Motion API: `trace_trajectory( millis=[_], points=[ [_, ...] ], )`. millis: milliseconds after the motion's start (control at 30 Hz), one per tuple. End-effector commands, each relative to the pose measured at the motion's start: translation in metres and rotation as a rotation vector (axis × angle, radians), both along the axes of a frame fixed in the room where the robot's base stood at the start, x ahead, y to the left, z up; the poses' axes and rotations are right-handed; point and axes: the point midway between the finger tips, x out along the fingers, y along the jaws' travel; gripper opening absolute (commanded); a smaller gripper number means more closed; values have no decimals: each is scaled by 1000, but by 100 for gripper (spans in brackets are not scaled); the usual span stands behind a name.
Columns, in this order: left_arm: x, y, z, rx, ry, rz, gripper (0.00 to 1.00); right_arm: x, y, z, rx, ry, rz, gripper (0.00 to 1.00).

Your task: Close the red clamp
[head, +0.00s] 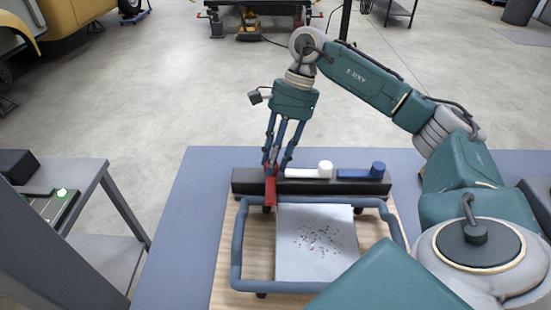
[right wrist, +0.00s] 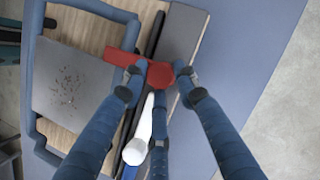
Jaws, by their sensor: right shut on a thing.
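The red clamp (head: 271,192) is at the left end of a dark bar (head: 240,184). Its red lever points across the bar toward the front; in the right wrist view the red clamp (right wrist: 122,57) also lies crosswise. My right gripper (head: 272,165) is over it with its blue fingers down. In the right wrist view my right gripper (right wrist: 160,84) is shut on the red clamp, and its fingers hide part of it. My left gripper is in neither view.
A white clamp (head: 308,173) and a blue clamp (head: 355,173) lie along the same bar to the right. A blue tubular frame (head: 237,245) surrounds a grey plate (head: 305,262) with small bits on it. A separate table (head: 60,180) stands at the left.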

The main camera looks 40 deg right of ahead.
Motion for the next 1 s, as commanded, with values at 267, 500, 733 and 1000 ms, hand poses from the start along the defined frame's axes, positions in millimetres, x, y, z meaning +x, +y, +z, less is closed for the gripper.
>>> trace_trajectory(
  millis=[267, 500, 733, 1000],
  points=[
    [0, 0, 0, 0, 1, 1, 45, 4, 4, 6, 12, -22, 7, 46],
    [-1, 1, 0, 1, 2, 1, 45, 3, 1, 4, 5, -17, 0, 46],
    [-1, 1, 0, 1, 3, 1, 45, 3, 0, 3, 2, -13, -2, 46],
    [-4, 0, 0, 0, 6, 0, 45, 4, -5, 13, 0, -14, -6, 46]
  ],
)
